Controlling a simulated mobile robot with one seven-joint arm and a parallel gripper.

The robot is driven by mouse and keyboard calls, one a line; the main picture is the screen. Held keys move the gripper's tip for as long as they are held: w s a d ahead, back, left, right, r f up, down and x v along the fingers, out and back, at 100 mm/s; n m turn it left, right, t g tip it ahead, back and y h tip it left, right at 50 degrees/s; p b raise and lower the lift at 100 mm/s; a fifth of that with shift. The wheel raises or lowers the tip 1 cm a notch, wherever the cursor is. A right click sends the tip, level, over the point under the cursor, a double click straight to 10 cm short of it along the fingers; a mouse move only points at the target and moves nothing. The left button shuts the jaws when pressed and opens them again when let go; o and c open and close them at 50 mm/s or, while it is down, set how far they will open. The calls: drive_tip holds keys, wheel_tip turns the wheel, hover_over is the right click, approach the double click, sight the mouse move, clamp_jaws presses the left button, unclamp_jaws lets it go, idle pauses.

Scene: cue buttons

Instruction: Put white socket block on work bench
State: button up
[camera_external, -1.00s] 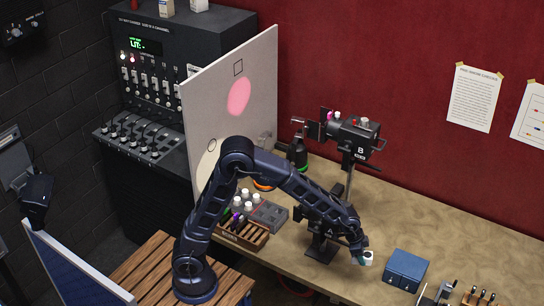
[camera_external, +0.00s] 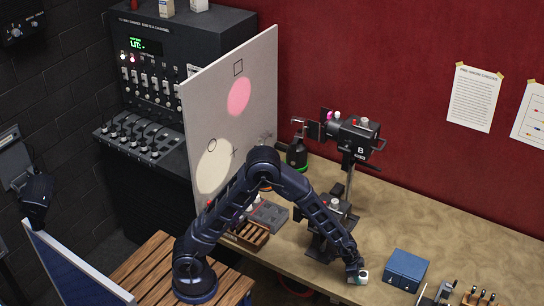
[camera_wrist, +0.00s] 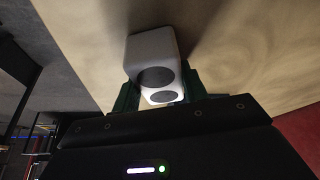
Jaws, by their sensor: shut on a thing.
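The white socket block (camera_external: 361,276) is between the fingers of my gripper (camera_external: 357,273) at the front edge of the work bench (camera_external: 455,246). In the wrist view the white socket block (camera_wrist: 153,55) shows dark round sockets on two faces. The green fingers of my gripper (camera_wrist: 157,90) are shut on its sides. The tan bench top (camera_wrist: 245,45) lies close behind the block. I cannot tell whether the block touches it.
A blue box (camera_external: 405,268) stands just right of my gripper. A black device marked B (camera_external: 356,142) on a stand is behind my arm. A wooden rack (camera_external: 247,235) and a grey tray (camera_external: 269,214) sit to the left. The back right of the bench is clear.

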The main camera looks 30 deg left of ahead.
drive_tip(key=shift+f, duration=0.1)
drive_tip(key=o, duration=1.1)
drive_tip(key=shift+o, duration=0.2)
drive_tip(key=shift+v, duration=3.95)
